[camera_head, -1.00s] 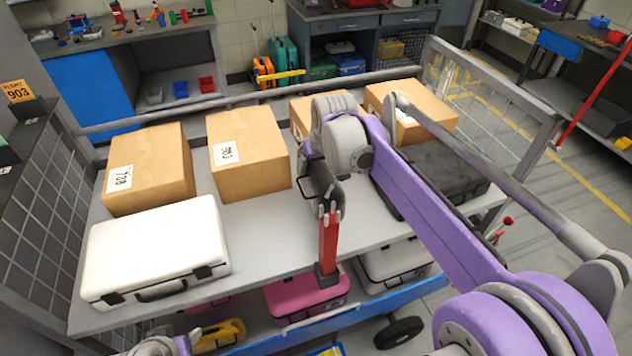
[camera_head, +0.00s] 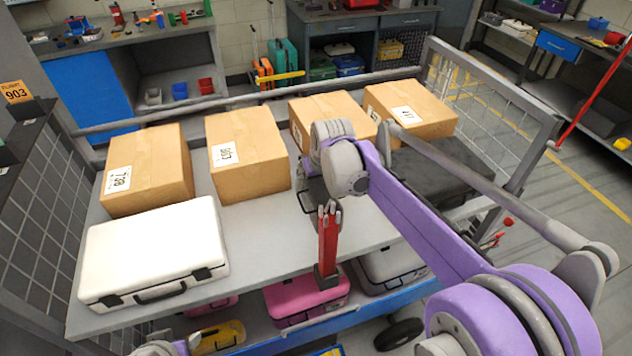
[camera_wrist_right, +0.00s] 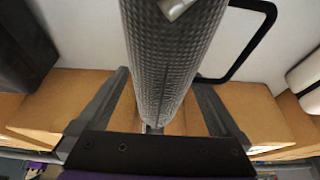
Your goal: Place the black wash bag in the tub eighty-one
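A dark grey, woven-looking cylinder (camera_wrist_right: 165,75), which looks like the black wash bag, stands between the fingers of my right gripper (camera_wrist_right: 160,80) in the right wrist view. Both fingertips appear to touch its sides. A small metal piece shows at its top. In the head view my right gripper (camera_head: 326,203) hangs over the middle of the grey table top, below its wrist. The bag is hard to make out there. Only a bit of my left arm shows at the lower left; its gripper is out of view. I cannot read eighty-one on any container.
Several numbered cardboard boxes (camera_head: 145,168) line the table's back. A white case (camera_head: 155,250) lies front left, a black case (camera_head: 440,170) right. A red upright piece (camera_head: 328,245) stands at the front edge. Pink (camera_head: 305,298) and white (camera_head: 392,262) cases sit below.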

